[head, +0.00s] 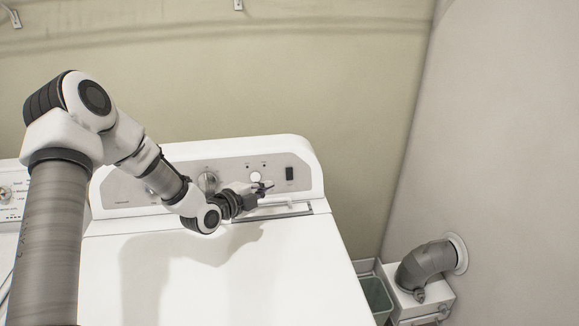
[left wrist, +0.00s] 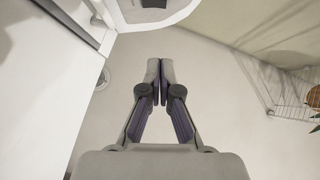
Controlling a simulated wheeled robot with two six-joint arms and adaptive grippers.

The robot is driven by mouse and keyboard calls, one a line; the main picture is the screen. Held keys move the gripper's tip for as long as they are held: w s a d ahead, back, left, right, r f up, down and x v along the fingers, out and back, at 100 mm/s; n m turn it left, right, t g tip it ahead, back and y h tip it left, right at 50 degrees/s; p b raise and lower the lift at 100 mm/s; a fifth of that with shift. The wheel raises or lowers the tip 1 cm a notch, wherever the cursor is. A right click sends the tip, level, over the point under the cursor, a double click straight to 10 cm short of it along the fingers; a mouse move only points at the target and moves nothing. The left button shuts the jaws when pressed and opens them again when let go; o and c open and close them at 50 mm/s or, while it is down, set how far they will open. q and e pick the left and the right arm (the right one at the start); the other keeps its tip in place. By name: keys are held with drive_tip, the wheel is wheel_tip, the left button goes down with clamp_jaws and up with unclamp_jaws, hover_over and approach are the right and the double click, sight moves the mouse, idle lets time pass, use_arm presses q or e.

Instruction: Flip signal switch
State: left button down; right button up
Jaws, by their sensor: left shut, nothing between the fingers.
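A dark rocker switch (head: 290,173), which looks like the signal switch, is set upright at the right end of the dryer's grey control panel (head: 236,168). My left gripper (head: 268,186) is in front of the panel, a little left of and below the switch, and seems apart from it. In the left wrist view its two fingertips (left wrist: 160,68) are together with nothing between them. A dark patch (left wrist: 154,3) on a light panel shows at the top edge there, and I cannot tell if it is the switch. My right gripper is not in view.
A round knob (head: 208,181) and a white button (head: 255,177) are on the panel near my gripper. The white dryer top (head: 290,270) is clear. A grey vent pipe (head: 424,264) and a bin (head: 377,296) stand at right. A wire basket (left wrist: 290,92) shows at the wrist view's right.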

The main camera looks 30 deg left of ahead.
use_arm(q)
drive_tip(key=s, duration=0.1)
drive_tip(key=p, duration=0.2)
approach(292, 170)
drive_tip(key=w+d, duration=0.3)
drive_tip(key=shift+w+d+r, duration=0.1)
drive_tip(key=shift+d, duration=0.25)
drive_tip(key=w+a, duration=0.1)
drive_tip(key=w+a+f+p, duration=0.1)
drive_tip(key=shift+w+a+f, duration=0.3)
drive_tip(key=shift+w, duration=0.1)
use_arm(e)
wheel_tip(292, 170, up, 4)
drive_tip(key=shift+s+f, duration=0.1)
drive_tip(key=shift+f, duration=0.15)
use_arm(q)
drive_tip(key=shift+d, duration=0.1)
